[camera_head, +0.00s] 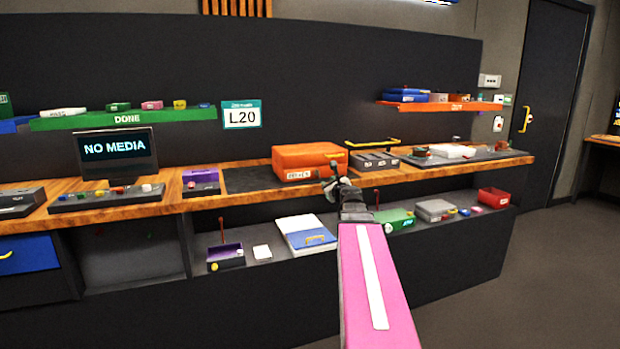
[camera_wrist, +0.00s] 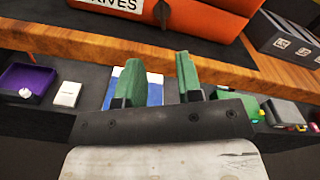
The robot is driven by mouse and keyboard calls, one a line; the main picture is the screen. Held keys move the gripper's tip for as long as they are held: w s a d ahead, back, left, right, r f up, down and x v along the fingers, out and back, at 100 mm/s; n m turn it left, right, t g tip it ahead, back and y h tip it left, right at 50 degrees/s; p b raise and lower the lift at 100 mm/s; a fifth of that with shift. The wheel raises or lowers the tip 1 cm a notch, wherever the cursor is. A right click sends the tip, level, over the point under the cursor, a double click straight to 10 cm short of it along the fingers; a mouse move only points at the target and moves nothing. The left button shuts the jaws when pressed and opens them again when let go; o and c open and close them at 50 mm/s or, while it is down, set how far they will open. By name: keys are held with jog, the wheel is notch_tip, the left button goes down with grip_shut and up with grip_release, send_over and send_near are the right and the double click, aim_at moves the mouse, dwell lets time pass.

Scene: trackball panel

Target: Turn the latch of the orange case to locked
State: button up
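The orange case (camera_head: 300,158) sits on the wooden counter, on a dark mat. Its front carries a white label, which reads "...RIVES" in the wrist view. A small dark piece (camera_wrist: 161,12) on the case front, right of the label, looks like the latch; its setting is too small to tell. My gripper (camera_head: 338,188) is in front of the counter edge, below and to the right of the middle of the case, apart from it. In the wrist view its two green fingers (camera_wrist: 163,80) stand apart with nothing between them.
A grey box with several labels (camera_head: 375,161) stands right of the case. The counter's wooden front edge (camera_wrist: 100,32) lies between my fingers and the case. A lower shelf holds a purple tray (camera_head: 226,256), a blue-and-white box (camera_head: 305,234) and a green box (camera_head: 395,218).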

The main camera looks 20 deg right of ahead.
aim_at(318, 173)
jog(key=shift+m, duration=0.3)
jog(key=w, duration=1)
jog(key=shift+w+a+r, duration=0.1)
jog(key=shift+w+r, duration=0.05)
jog(key=shift+w, duration=0.2)
